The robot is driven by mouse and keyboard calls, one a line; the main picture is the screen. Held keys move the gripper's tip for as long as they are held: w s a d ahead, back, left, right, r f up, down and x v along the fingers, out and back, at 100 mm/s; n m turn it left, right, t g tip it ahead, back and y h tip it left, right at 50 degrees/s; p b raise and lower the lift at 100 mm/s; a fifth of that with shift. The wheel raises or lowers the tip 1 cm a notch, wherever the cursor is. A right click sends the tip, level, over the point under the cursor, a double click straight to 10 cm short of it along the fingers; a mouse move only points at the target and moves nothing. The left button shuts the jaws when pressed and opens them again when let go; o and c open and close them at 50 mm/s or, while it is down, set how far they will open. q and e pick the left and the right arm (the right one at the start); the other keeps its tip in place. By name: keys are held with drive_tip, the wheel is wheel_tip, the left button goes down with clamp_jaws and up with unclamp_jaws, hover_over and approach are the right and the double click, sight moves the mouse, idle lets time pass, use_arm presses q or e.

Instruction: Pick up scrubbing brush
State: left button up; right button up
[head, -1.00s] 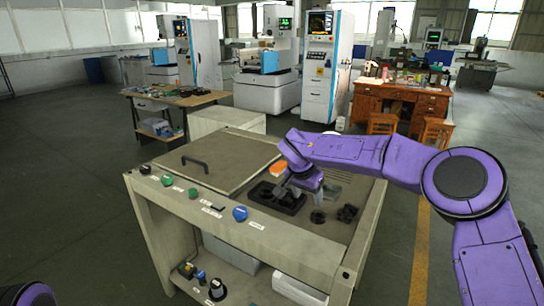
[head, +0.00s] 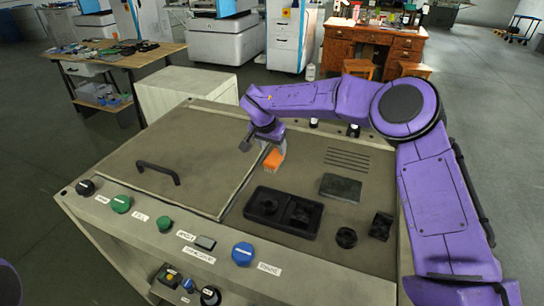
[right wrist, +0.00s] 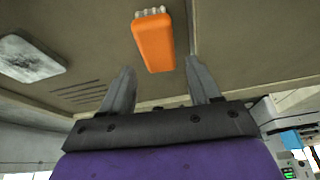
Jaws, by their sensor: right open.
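The scrubbing brush (head: 273,161) has an orange body and lies on the machine's bench top, behind the black tray. In the right wrist view the brush (right wrist: 153,42) shows pale bristles at its upper end. My right gripper (head: 259,146) is right beside the brush, partly covering it in the head view. In the right wrist view its two fingers (right wrist: 160,67) are spread apart, with the brush lying beyond and between their tips. Nothing is held. My left gripper is out of view.
A black two-part tray (head: 267,206), a dark green block (head: 341,187) and small black parts (head: 346,237) lie on the bench top. A hinged panel with a black handle (head: 159,172) is at left. Knobs, including a blue one (head: 242,253), line the front edge.

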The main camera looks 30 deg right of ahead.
sight(275, 156)
drive_tip(key=shift+s+d+f+p, duration=0.2)
drive_tip(key=shift+s+f+p, duration=0.2)
drive_tip(key=shift+f, duration=0.3)
drive_tip(key=x, duration=0.3)
drive_tip(key=w+x, duration=0.1)
drive_tip(key=x, duration=0.1)
drive_tip(key=shift+a+p, duration=0.25)
drive_tip(key=shift+p, duration=0.05)
drive_tip(key=shift+s+r, duration=0.15)
drive_tip(key=shift+s, duration=0.15)
drive_tip(key=shift+c, duration=1.2)
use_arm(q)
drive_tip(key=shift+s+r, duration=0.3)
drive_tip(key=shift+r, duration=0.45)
use_arm(e)
drive_tip(key=c, duration=0.5)
drive_tip(key=shift+r, duration=0.1)
